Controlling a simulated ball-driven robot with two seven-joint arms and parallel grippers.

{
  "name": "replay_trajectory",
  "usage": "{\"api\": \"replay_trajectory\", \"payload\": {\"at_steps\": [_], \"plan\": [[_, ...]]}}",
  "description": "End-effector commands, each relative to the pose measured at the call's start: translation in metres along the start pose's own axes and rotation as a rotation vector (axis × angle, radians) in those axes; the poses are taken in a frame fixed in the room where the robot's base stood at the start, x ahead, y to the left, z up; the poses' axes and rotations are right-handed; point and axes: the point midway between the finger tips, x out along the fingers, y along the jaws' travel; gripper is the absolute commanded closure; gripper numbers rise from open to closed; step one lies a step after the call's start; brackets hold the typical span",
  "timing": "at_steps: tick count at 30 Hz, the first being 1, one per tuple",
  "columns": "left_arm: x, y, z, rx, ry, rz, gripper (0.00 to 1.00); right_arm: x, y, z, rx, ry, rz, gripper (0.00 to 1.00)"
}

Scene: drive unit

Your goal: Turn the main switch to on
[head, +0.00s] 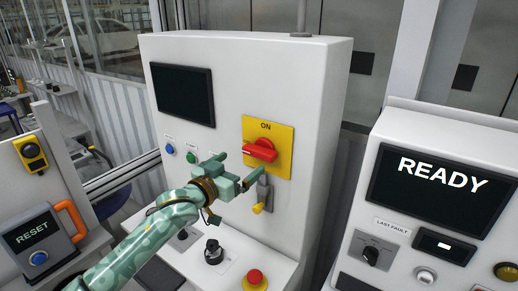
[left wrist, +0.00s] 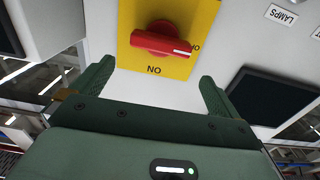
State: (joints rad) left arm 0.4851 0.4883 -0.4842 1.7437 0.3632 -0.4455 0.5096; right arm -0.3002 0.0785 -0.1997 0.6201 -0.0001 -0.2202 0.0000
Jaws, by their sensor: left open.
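The main switch is a red rotary handle (head: 260,150) on a yellow plate (head: 282,160) on the front of the white cabinet. The plate reads ON at its top. The handle lies roughly crosswise, slightly tilted. In the left wrist view the handle (left wrist: 165,42) shows upside down, with a white line at its right end beside a partly covered label. My left gripper (head: 235,166) is open and empty, just in front of the cabinet and left of the handle. In the left wrist view its fingers (left wrist: 156,75) stand apart, with the handle beyond them, not touching. My right gripper is out of view.
A grey bracket with a yellow part (head: 260,203) hangs below the plate. A dark screen (head: 183,93) and small buttons are to its left. A sloped desk with a black knob (head: 213,251) and red button (head: 254,277) juts out below. A READY console (head: 440,187) stands right.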

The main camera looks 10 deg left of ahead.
Motion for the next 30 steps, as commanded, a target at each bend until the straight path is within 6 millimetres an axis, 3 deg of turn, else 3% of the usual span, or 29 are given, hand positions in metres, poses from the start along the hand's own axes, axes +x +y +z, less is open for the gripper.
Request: {"api": "replay_trajectory", "payload": {"at_steps": [6,12,18,26,29,30], "plan": [[0.057,0.000,-0.002,0.002,0.001,-0.001,0.00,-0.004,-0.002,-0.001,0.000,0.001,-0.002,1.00],[0.089,0.000,0.000,0.002,-0.002,-0.001,0.00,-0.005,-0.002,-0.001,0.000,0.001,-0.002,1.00],[0.101,0.000,0.000,0.003,-0.001,0.000,0.00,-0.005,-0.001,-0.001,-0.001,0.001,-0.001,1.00],[0.102,0.000,0.001,0.003,-0.001,-0.001,0.00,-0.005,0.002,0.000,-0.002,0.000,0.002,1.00],[0.102,0.000,0.001,0.003,-0.001,-0.001,0.25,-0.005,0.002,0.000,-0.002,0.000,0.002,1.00],[0.102,0.000,0.001,0.003,-0.001,-0.001,0.28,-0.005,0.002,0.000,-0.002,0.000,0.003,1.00]]}}
